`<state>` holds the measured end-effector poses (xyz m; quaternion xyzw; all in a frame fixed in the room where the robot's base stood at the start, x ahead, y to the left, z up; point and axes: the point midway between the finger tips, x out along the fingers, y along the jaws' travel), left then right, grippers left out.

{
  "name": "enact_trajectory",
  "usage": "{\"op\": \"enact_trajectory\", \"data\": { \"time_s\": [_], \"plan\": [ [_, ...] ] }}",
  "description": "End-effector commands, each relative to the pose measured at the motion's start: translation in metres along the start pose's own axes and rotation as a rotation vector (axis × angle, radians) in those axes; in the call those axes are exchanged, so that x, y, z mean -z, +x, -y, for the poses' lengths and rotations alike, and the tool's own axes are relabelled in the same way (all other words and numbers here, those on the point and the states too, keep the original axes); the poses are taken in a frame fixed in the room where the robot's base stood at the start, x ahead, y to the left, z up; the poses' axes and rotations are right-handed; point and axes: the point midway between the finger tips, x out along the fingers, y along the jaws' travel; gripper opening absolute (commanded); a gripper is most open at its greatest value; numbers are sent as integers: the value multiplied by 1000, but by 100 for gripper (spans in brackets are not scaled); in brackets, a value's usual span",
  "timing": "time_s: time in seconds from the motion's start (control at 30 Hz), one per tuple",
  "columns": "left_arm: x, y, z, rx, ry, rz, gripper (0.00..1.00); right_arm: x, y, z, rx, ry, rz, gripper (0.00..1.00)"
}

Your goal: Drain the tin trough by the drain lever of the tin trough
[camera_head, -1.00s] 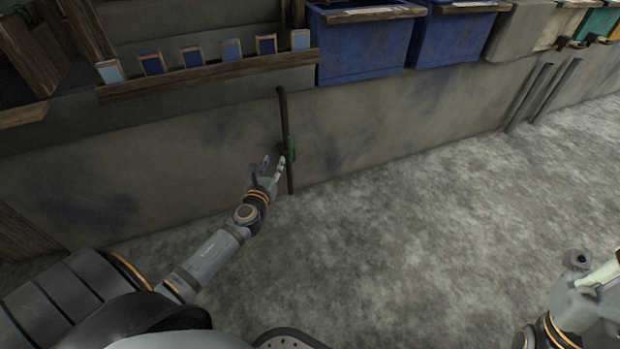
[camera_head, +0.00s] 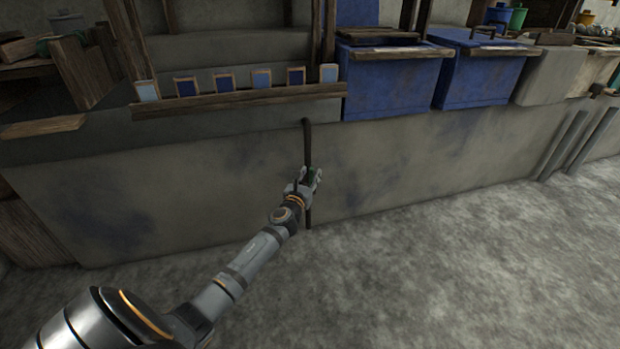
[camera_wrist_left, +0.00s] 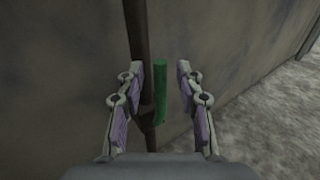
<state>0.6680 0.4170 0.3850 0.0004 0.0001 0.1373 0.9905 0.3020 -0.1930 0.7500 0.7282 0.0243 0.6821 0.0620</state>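The drain lever is a short green handle (camera_wrist_left: 160,92) on a dark vertical pipe (camera_head: 307,145) against the grey wall. In the wrist view the handle stands upright between the spread fingers of my left gripper (camera_wrist_left: 160,76), with a gap to the right finger. Whether the left finger touches it I cannot tell. In the head view my left gripper (camera_head: 304,187) is at the handle (camera_head: 315,175) and partly hides it. My right gripper is out of view. Which vessel is the tin trough I cannot tell; no water shows.
A wooden ledge (camera_head: 240,98) with several small blue-toned cards runs above the pipe. Two blue tubs (camera_head: 390,85) and a grey box (camera_head: 548,78) stand on the wall to the right. Dark posts (camera_head: 575,145) lean at the far right. The floor (camera_head: 440,270) is clear.

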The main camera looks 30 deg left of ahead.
Motion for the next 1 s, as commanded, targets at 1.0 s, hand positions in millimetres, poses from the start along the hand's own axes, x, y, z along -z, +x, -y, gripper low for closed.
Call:
{"op": "enact_trajectory", "data": {
  "time_s": [1.0],
  "plan": [
    [0, 2, 0, 1, 1, -3, 0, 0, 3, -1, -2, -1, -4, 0]
  ]
}}
